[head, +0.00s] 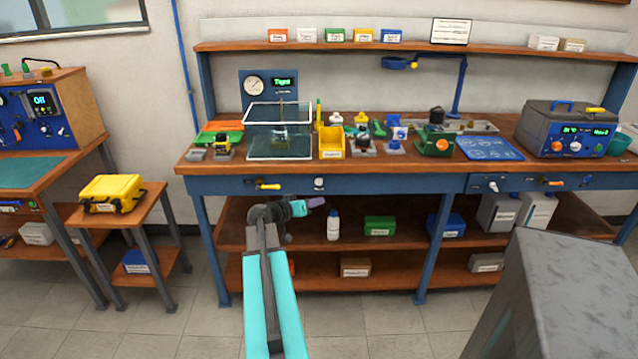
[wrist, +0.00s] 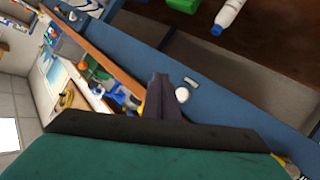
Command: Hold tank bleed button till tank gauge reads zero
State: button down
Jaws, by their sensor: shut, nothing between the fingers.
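A round white button (head: 319,183) sits on the blue front rail of the workbench. In the wrist view the white button (wrist: 182,95) shows just right of my fingertips, beside a small label plate (wrist: 192,81); I cannot read the label. A round dial gauge (head: 253,86) with a pale face is on the blue panel at the back of the bench; its needle is too small to read. My gripper (head: 316,202) is shut and empty, just below the rail and the button. Its dark fingers also show in the wrist view (wrist: 158,92). Contact with the button cannot be told.
A yellow-handled valve (head: 267,186) is on the rail left of the button. A clear shield (head: 280,142) and a yellow bin (head: 332,141) stand on the bench above. A white bottle (head: 333,225) stands on the shelf below.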

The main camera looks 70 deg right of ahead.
aim_at(319, 182)
jog(key=shift+w+d+p, duration=0.3)
jog(key=shift+w+d, duration=0.2)
jog(key=shift+d, duration=0.85)
jog(key=shift+w+d+p, duration=0.35)
jog(key=shift+w+d, duration=0.2)
jog(key=shift+d, duration=0.8)
jog(key=shift+w+d+p, duration=0.3)
jog(key=shift+w+d, duration=0.2)
jog(key=shift+d, duration=0.85)
jog(key=shift+d+f+b, duration=0.1)
jog(key=shift+d+b, duration=0.15)
jog(key=shift+b, duration=0.3)
jog(key=shift+w+d+b, duration=0.25)
jog(key=shift+d+b, duration=0.3)
jog(key=shift+a, duration=0.1)
dwell(2.3)
jog(key=shift+s+a+b, duration=0.3)
jog(key=shift+a+b, duration=0.45)
